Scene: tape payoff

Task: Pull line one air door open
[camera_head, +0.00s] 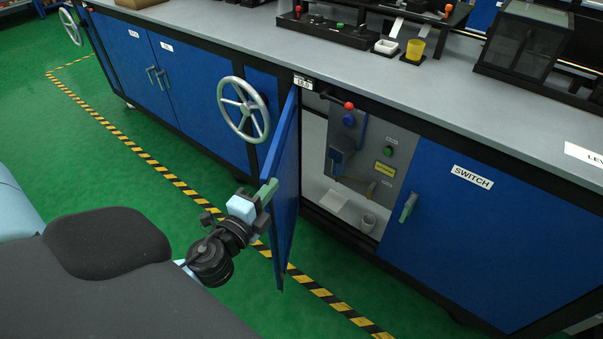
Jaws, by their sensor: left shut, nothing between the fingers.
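The blue air door (285,185) stands swung out from the cabinet front, seen nearly edge-on. Its grey-green handle (269,189) is on the face toward my arm. My left gripper (263,203) is shut at the handle with nothing held; its fingertips are partly hidden against the handle and door, so contact is unclear. Behind the door the compartment is exposed, with a grey panel (400,150), a red-knobbed lever (349,106) and a green button (388,151). A small white label (303,83) sits above the opening; its text is hard to read. My right gripper is not in view.
A handwheel (243,109) stands out from the cabinet left of the door. A closed blue door marked SWITCH (470,215) with its own handle (408,207) is on the right. The green floor in front is clear, with striped tape (325,295).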

